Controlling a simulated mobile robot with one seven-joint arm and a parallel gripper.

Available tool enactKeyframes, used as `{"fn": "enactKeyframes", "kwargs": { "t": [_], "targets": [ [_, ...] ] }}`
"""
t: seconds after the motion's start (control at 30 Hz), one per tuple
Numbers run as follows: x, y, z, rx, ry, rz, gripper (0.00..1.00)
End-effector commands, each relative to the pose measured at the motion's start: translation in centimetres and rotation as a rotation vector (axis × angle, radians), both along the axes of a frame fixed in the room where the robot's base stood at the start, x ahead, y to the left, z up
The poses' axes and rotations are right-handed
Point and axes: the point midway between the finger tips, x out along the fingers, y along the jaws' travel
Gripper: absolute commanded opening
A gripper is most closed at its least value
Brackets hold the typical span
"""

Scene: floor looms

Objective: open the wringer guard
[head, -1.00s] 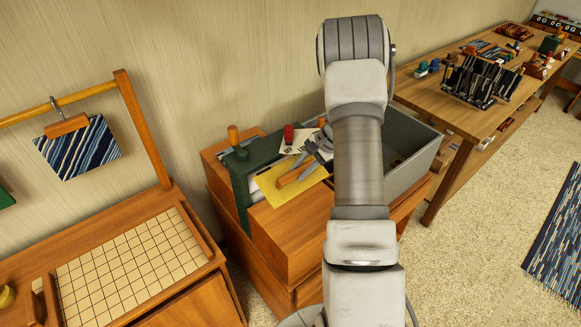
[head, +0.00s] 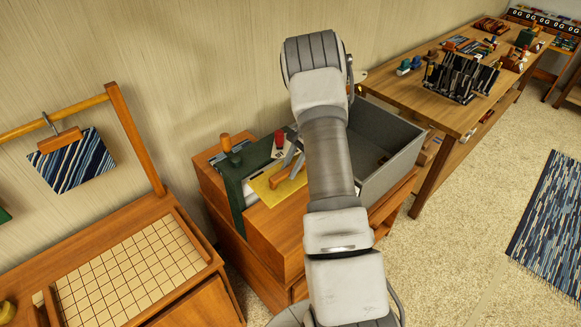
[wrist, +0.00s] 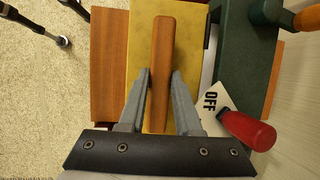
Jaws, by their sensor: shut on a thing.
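The wringer guard looks to be the yellow plate (head: 262,190) with a wooden bar handle (head: 281,178), lying flat on the wooden cabinet beside a dark green frame. In the wrist view the handle (wrist: 163,60) runs lengthwise over the yellow plate (wrist: 140,35). My gripper (wrist: 162,78) has a grey finger on each side of the handle and is shut on it. In the head view my gripper (head: 292,158) is partly hidden by my arm. A red-knobbed lever (wrist: 247,130) stands beside a white plate reading OFF (wrist: 210,98).
A grey open basin (head: 392,160) is set to the right of the guard. A long table with tools (head: 420,95) stands at right. Carpeted floor (head: 470,190) is open in front.

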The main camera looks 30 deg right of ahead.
Motion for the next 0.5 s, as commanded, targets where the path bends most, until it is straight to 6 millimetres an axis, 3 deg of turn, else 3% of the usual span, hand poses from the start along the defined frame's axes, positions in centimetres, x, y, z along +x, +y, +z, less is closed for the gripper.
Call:
{"fn": "enactKeyframes", "kwargs": {
  "t": [0.1, 0.13, 0.27, 0.5],
  "targets": [
    [-0.06, 0.09, -0.02, 0.004, 0.002, 0.001, 0.00],
    [-0.06, 0.09, -0.02, 0.004, 0.002, 0.001, 0.36],
    [-0.04, 0.08, -0.02, 0.003, 0.001, 0.000, 0.59],
    [-0.02, 0.05, -0.01, 0.002, 0.000, 0.001, 0.62]
  ]
}}
